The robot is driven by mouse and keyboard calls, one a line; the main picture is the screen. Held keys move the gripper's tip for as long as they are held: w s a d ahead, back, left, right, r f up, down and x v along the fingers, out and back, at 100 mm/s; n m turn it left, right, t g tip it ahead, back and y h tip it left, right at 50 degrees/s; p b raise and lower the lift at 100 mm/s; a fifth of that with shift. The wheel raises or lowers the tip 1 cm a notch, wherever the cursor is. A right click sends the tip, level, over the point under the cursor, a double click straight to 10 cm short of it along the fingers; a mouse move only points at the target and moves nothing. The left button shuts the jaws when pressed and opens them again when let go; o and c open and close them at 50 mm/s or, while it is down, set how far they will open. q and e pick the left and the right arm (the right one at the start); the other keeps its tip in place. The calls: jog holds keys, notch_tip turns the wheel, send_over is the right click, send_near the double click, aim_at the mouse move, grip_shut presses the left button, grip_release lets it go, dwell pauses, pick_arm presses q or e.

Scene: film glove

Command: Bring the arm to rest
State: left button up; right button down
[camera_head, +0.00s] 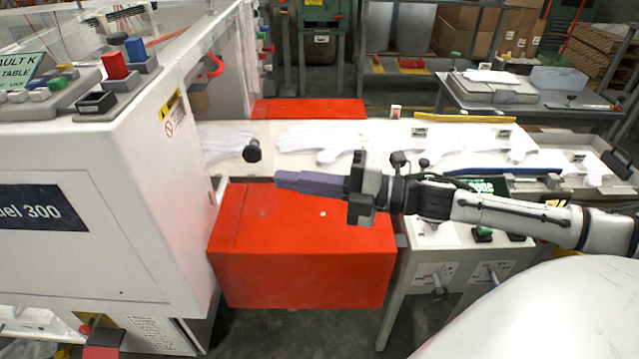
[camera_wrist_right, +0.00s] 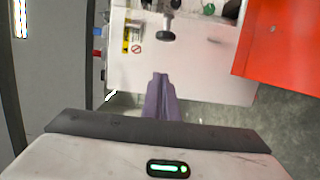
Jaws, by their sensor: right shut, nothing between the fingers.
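My right arm comes in from the right in the head view. Its gripper (camera_head: 284,179) is shut and empty, above the red box (camera_head: 300,255) and pointing left toward the white machine. In the right wrist view the purple-grey fingers (camera_wrist_right: 160,80) are together with nothing between them. A black knob (camera_wrist_right: 166,36) shows just beyond the fingertips there; the head view shows a black knob (camera_head: 252,151) left of and behind them. My left gripper is in neither view.
White gloves (camera_head: 320,138) lie on the white conveyor (camera_head: 385,128) behind the gripper. The white machine (camera_head: 85,200) stands close on the left, with a red button (camera_head: 114,65). A control panel (camera_head: 440,240) stands below the forearm. A table (camera_head: 590,100) is at the back right.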

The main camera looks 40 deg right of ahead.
jog(key=shift+p+v, duration=0.3)
jog(key=shift+v, duration=1.9)
jog(key=s+d+f+m+h, duration=0.15)
jog(key=f+m+h, duration=0.25)
jog(key=f+m, duration=0.45)
jog(key=s+f+m+h, duration=0.35)
jog(key=f+m, duration=0.25)
jog(key=f, duration=0.5)
jog(key=s+a+f+m+g+h, duration=0.2)
jog(key=s+a+f+m+g, duration=0.3)
jog(key=s+a+f+m, duration=0.4)
jog(key=s+a+f, duration=0.2)
jog(key=a+f, duration=0.3)
jog(key=shift+f+m, duration=0.2)
jog(key=shift+m, duration=0.15)
jog(key=shift+w, duration=0.1)
